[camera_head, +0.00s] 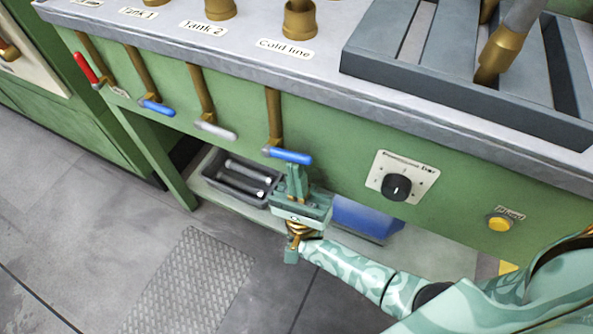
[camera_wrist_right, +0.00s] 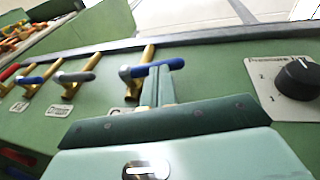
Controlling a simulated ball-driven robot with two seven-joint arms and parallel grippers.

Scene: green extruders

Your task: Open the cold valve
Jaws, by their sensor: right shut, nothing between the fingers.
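The cold valve's blue lever (camera_head: 287,155) lies nearly level at the foot of a brass pipe (camera_head: 274,115) below the "Cold line" label (camera_head: 286,48). My right gripper (camera_head: 296,170) is just under and in front of the lever's right half. In the right wrist view, the blue lever (camera_wrist_right: 135,71) runs across behind the fingertips (camera_wrist_right: 158,72). The fingers are together with nothing between them. Whether they touch the lever cannot be told. My left gripper is not in view.
Left along the green front are a grey lever (camera_head: 216,130), another blue lever (camera_head: 157,109) and a red lever (camera_head: 87,68). A black knob (camera_head: 396,187) and a yellow button (camera_head: 500,223) are to the right. Below, a shelf holds a dark tray (camera_head: 235,181) and a blue container (camera_head: 365,218).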

